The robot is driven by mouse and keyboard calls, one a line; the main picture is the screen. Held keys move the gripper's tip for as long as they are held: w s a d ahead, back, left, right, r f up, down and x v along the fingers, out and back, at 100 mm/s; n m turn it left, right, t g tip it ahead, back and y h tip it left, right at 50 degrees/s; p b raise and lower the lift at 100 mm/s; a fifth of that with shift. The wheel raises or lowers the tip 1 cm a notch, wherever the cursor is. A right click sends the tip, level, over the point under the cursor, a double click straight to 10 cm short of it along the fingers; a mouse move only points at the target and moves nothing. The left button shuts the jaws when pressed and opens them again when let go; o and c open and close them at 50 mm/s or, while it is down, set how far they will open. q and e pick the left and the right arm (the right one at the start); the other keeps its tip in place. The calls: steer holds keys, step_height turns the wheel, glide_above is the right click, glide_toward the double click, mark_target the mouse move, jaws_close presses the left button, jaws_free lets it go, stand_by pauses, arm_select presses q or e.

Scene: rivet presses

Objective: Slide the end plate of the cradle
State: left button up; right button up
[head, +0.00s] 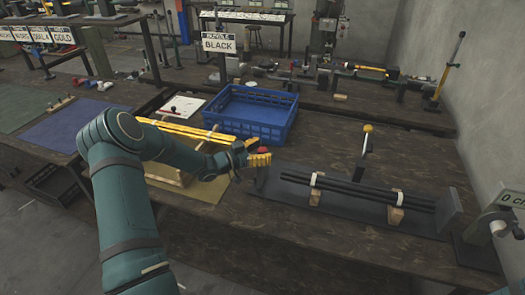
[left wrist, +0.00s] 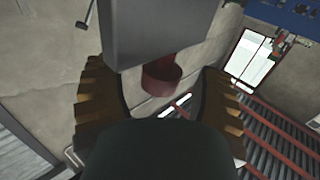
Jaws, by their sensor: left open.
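A grey plate (head: 449,208) stands at the right end of the rods. My left gripper (head: 262,152) is open near the left end of the cradle, with a red knob (head: 263,150) by its yellow fingertips. In the left wrist view the red knob (left wrist: 161,78) shows between the spread fingers, below a grey plate (left wrist: 165,30). I cannot tell whether the fingers touch it. My right gripper is out of view.
A blue crate (head: 252,112) stands behind my left gripper. A lever with a yellow ball (head: 367,129) rises behind the rods. Yellow bars (head: 180,129) lie on a wooden rack at left. A grey device with a display (head: 508,196) stands at the right edge.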

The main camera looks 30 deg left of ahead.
arm_select(q)
jaws_close()
steer(key=d, duration=0.3)
steer(key=w+d+b, duration=0.1)
steer(key=d, duration=0.2)
steer(key=w+d, duration=0.1)
steer(key=d, duration=0.1)
steer(key=shift+d, duration=0.4)
jaws_free()
steer(key=shift+a, duration=0.1)
steer(key=v, duration=1.2)
